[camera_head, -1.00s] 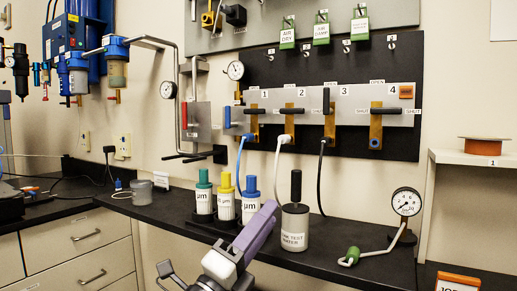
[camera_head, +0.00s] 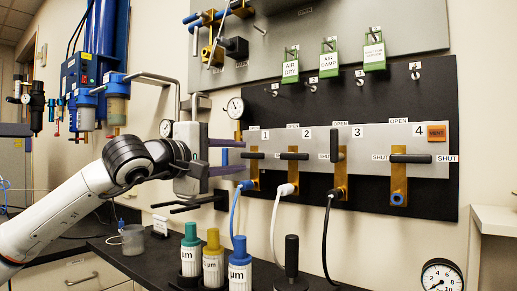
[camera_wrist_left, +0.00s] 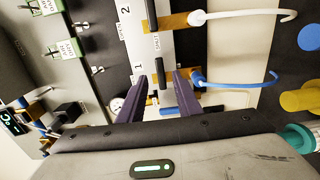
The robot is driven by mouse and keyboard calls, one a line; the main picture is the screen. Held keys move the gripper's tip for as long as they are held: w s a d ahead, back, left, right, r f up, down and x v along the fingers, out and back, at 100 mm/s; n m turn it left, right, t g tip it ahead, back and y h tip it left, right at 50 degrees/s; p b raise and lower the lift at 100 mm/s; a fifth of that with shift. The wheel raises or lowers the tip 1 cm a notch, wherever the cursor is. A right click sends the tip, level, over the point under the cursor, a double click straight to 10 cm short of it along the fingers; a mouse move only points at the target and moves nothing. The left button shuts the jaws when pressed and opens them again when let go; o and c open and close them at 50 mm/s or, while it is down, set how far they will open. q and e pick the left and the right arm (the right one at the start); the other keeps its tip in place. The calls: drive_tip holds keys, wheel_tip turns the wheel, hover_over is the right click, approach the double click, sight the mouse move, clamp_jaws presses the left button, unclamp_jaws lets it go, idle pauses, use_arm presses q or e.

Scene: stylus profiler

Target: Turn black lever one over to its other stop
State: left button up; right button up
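Black lever one (camera_head: 254,155) lies level across its brass valve, under label 1 at the left end of the grey panel (camera_head: 330,140). In the left wrist view lever one (camera_wrist_left: 163,68) shows just ahead of the fingertips, beside the blue hose's valve. My left gripper (camera_head: 240,157) is open, with one purple finger above the other, just left of lever one. In the wrist view its fingertips (camera_wrist_left: 158,78) are apart, and contact with the lever cannot be told. My right gripper is not in view.
Lever two (camera_head: 294,156) and lever four (camera_head: 411,158) lie level; lever three (camera_head: 335,143) stands upright. A blue hose (camera_head: 236,212) and a white hose (camera_head: 275,225) hang below. Capped bottles (camera_head: 213,262) stand on the bench below. A gauge (camera_head: 235,107) is above the gripper.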

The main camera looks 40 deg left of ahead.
sight(255, 156)
use_arm(q)
drive_tip(key=w+p, duration=0.1)
drive_tip(key=w, duration=0.1)
drive_tip(key=w+p, duration=0.3)
drive_tip(key=w, duration=0.1)
drive_tip(key=shift+w+a+r, duration=0.2)
drive_tip(key=shift+w+a, duration=0.1)
drive_tip(key=shift+w, duration=0.05)
drive_tip(key=shift+w+f+p, duration=0.2)
drive_tip(key=shift+w+p, duration=0.15)
drive_tip(key=shift+w, duration=0.3)
clamp_jaws()
